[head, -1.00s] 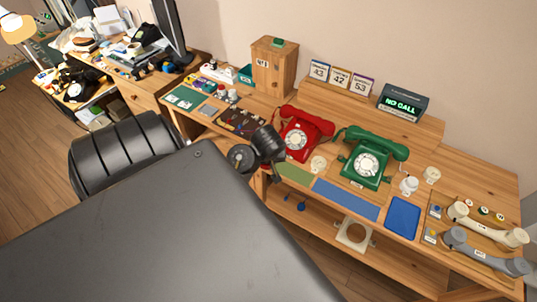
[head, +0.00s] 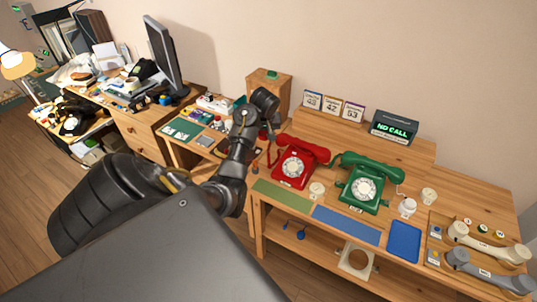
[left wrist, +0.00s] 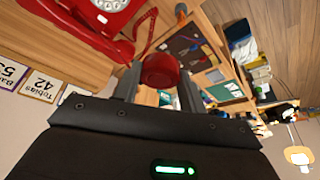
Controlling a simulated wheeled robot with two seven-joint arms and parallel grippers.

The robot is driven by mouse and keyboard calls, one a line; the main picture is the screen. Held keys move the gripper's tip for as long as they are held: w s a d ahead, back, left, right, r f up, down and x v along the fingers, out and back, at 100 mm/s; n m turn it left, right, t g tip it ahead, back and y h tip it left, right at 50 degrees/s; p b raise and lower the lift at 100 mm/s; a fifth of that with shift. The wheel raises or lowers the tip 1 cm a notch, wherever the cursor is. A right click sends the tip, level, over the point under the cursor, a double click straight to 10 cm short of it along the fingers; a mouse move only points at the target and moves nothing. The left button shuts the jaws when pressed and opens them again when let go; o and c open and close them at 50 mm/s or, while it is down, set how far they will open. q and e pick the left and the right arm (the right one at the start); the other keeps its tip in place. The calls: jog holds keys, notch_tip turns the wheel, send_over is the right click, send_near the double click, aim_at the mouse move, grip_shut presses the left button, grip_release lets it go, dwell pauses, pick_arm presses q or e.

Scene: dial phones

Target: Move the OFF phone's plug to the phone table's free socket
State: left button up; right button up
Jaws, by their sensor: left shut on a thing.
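The red dial phone (head: 297,162) and the green dial phone (head: 363,182) stand side by side on the wooden phone table (head: 470,193). My left gripper (head: 271,137) is at the red phone's left, near the wooden cabinet. Which phone is OFF and where the free socket lies cannot be made out. My right gripper is not in view.
A wooden cabinet (head: 265,87) and numbered cards (head: 333,106) stand at the back. A NO CALL display (head: 393,127) sits behind the green phone. Loose handsets (head: 488,263) lie at the right. Green and blue mats (head: 346,225) line the front edge.

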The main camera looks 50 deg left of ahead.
pick_arm(q)
jog(key=w+a+r+m, duration=0.1)
jog(key=w+a+r, duration=0.15)
jog(key=w, duration=0.45)
jog(key=w+d+m+t+h, duration=0.1)
jog(key=w+d+m, duration=0.4)
jog(key=d, duration=0.8)
jog(key=s+d+r+m+h, duration=0.1)
jog(key=s+d+r+m, duration=0.15)
jog(key=d, duration=0.65)
jog(key=s+d+r+m+h, duration=0.2)
jog(key=d+r+m, duration=0.15)
jog(key=d, duration=0.55)
jog(key=s+d+r+m+h, duration=0.1)
jog(key=s+d+r+m, duration=0.25)
jog(key=d, duration=0.55)
jog(key=s+d+m+h, duration=0.15)
jog(key=s+m, duration=0.35)
jog(key=s, duration=0.5)
jog(key=s+a+f+g+b, duration=0.1)
jog(key=s+f+b, duration=0.2)
jog(key=f+b, duration=0.9)
jog(key=shift+s+a+f+m+h, duration=0.2)
jog(key=shift+a+f+m+h, duration=0.15)
jog(key=shift+f, duration=0.1)
